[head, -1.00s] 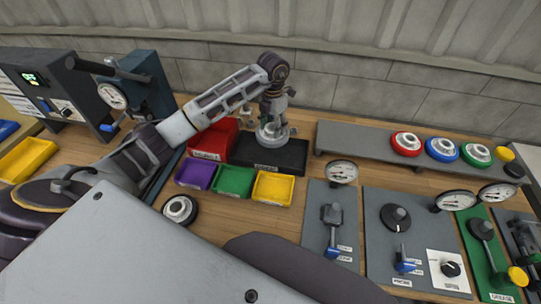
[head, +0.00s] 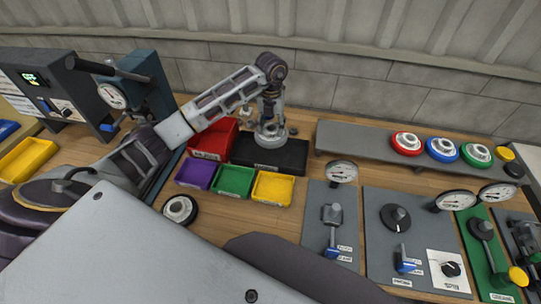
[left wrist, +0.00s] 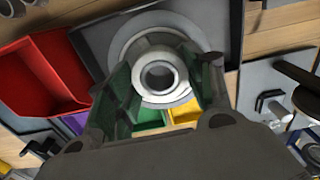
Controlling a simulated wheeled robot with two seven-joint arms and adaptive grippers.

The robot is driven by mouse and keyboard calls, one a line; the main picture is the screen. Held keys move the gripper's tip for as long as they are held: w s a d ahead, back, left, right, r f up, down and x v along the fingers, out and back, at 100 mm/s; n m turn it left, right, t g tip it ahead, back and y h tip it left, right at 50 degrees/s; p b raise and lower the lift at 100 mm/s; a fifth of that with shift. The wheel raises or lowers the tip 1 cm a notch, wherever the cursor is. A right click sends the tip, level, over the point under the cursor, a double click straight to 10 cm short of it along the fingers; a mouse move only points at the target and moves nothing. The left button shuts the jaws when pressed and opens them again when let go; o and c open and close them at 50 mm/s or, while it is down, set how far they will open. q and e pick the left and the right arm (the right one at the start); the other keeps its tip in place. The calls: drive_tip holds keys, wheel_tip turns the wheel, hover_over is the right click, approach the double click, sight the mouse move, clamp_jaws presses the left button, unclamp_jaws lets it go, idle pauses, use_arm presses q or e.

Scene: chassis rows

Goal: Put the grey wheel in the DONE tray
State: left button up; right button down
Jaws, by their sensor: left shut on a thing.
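The grey wheel (head: 271,138) is in my left gripper (head: 270,122), at the black tray (head: 297,157) at the back of the bench. The left wrist view shows the wheel's pale hub and round rim (left wrist: 158,76) between the fingers of my left gripper (left wrist: 160,85). The left gripper is shut on it. The wheel overlaps the back part of the black tray in the head view; I cannot tell whether it touches the floor of the tray. The label on the tray's front is too small to read surely. My right gripper is not in view.
A red bin (head: 216,140) stands left of the black tray. Purple (head: 196,174), green (head: 233,181) and yellow (head: 272,187) bins stand in front. A dark-tyred wheel (head: 180,209) lies nearer. A grey rack (head: 360,143) with coloured wheels is at the right.

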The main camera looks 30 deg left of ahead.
use_arm(q)
drive_tip(key=shift+s+a+n, duration=0.1)
drive_tip(key=shift+n, duration=3)
wheel_tip(320, 180, down, 6)
drive_tip(key=shift+f+p, duration=0.1)
drive_tip(key=shift+p, duration=0.25)
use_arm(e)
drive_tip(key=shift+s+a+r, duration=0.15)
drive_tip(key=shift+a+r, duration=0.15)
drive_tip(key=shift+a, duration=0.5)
